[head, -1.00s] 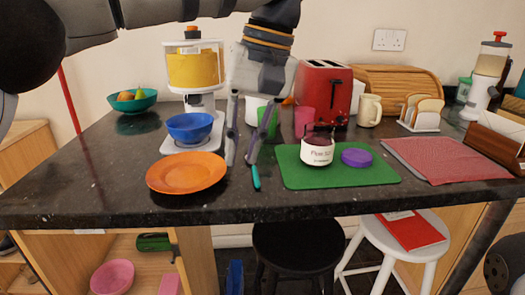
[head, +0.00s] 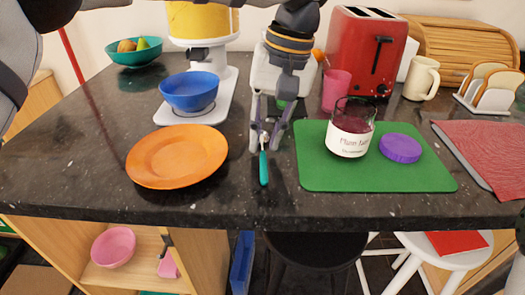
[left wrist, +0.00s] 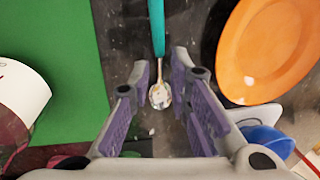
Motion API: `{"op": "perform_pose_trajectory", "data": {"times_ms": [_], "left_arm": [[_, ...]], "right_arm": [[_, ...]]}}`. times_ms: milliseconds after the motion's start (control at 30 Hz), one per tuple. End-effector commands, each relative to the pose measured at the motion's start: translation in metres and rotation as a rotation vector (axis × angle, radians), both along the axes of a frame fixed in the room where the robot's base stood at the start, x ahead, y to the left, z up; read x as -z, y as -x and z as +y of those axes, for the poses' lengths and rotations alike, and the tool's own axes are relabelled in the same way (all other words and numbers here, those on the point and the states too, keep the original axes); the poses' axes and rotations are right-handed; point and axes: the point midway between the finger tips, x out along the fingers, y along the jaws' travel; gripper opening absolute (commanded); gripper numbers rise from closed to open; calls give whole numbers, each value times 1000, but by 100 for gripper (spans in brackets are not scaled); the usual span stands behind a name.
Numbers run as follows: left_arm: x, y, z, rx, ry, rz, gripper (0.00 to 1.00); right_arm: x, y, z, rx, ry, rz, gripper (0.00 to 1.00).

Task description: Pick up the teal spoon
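The teal spoon lies on the dark granite counter, its teal handle (head: 263,168) pointing to the front edge. In the left wrist view its handle (left wrist: 157,28) runs up to the top edge, and its shiny metal bowl (left wrist: 160,95) lies between my fingers. My left gripper (head: 265,148) is open, pointing down over the bowl end, with one finger on each side. It also shows in the left wrist view (left wrist: 161,68), with a gap between each finger and the spoon. My right gripper is not in view.
An orange plate (head: 177,157) lies left of the spoon. A green mat (head: 375,178) with a labelled jar (head: 350,140) and a purple lid (head: 400,148) lies to the right. The counter's front strip is clear.

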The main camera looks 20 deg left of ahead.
Motion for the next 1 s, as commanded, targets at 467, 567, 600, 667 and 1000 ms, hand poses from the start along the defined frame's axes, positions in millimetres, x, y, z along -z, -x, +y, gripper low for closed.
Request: {"op": "perform_pose_trajectory", "data": {"times_ms": [467,567,600,667,1000], "left_arm": [[14,1,3,0,0,-2,0],[14,1,3,0,0,-2,0],[14,1,3,0,0,-2,0],[13,1,3,0,0,-2,0],[-13,0,2,-1,2,-6,0]], "right_arm": [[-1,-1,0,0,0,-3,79],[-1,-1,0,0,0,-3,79],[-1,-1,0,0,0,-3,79],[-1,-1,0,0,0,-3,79],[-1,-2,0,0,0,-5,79]]}}
